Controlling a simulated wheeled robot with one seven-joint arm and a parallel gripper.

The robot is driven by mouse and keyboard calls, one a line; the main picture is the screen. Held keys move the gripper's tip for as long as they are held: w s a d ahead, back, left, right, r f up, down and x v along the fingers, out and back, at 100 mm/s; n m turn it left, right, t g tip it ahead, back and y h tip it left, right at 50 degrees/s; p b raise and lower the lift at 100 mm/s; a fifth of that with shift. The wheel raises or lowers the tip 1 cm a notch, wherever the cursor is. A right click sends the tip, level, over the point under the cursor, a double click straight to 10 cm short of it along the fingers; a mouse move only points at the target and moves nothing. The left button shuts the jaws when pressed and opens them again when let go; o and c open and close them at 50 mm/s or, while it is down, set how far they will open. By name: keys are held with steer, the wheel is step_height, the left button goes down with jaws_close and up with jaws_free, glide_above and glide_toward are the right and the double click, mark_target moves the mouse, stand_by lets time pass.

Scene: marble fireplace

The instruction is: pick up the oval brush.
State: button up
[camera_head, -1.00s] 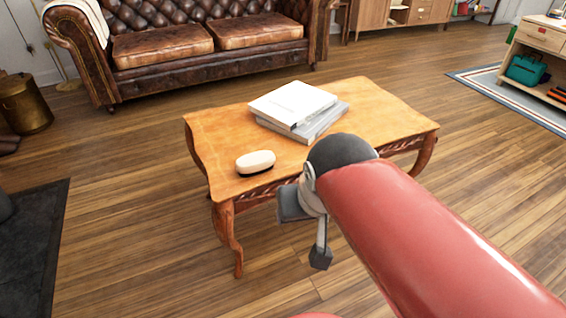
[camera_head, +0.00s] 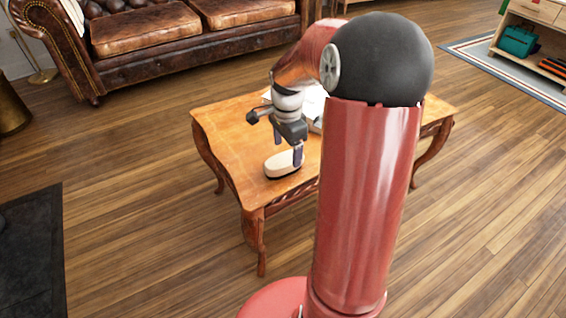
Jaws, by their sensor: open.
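The oval brush (camera_head: 281,166) is a cream-white rounded block with a darker base, lying on the wooden table (camera_head: 228,137) near its front left edge. My gripper (camera_head: 288,153) points down at the brush with its fingers apart. One finger overlaps the right part of the brush in the picture, and the other shows above its far side. I cannot tell whether either finger touches it. My red arm hides the right part of the table.
White and grey books (camera_head: 314,104) lie on the table behind my gripper, partly hidden by my arm. A brown leather sofa (camera_head: 165,65) stands behind the table.

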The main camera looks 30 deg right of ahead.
mark_target(284, 159)
steer(key=f, duration=0.5)
steer(key=shift+w+a+f, duration=0.2)
steer(key=shift+w+f, duration=0.15)
steer(key=c, duration=1.1)
